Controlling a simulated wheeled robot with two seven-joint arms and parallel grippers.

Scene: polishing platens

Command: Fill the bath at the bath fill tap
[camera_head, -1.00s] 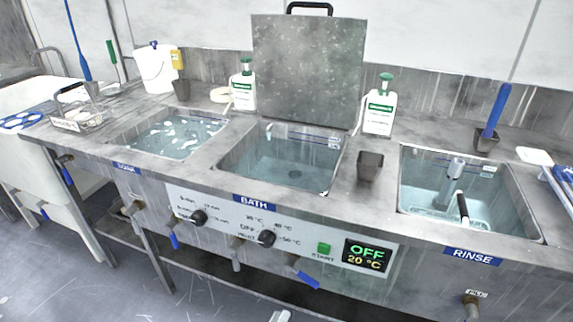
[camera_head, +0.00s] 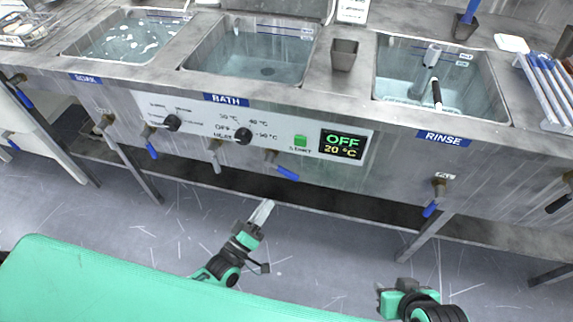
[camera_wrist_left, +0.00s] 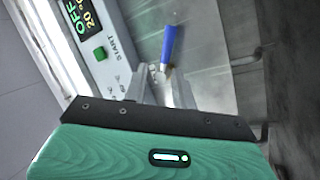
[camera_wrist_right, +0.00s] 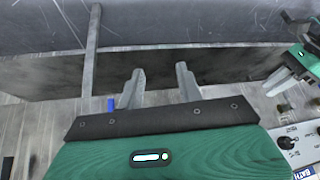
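The bath (camera_head: 248,62) is the middle basin, bluish inside with a dark drain spot; its water level is hard to tell. Below its panel, a tap with a blue lever (camera_head: 286,172) sticks out near the green START button (camera_head: 301,141); its label is unreadable. The lever also shows in the left wrist view (camera_wrist_left: 169,46). My left gripper (camera_head: 263,210) is below and in front of this tap, apart from it, fingers open and empty, pointing toward it. My right gripper (camera_wrist_right: 161,78) is open and empty, low at right in the head view (camera_head: 402,288).
The display (camera_head: 341,145) reads OFF, 20 °C. Another blue-lever tap (camera_head: 151,148) is at left, and the rinse basin's tap (camera_head: 432,208) is at right. A grey cup (camera_head: 344,55) stands on the counter. The floor before the bench is open; a dark lower shelf runs underneath.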

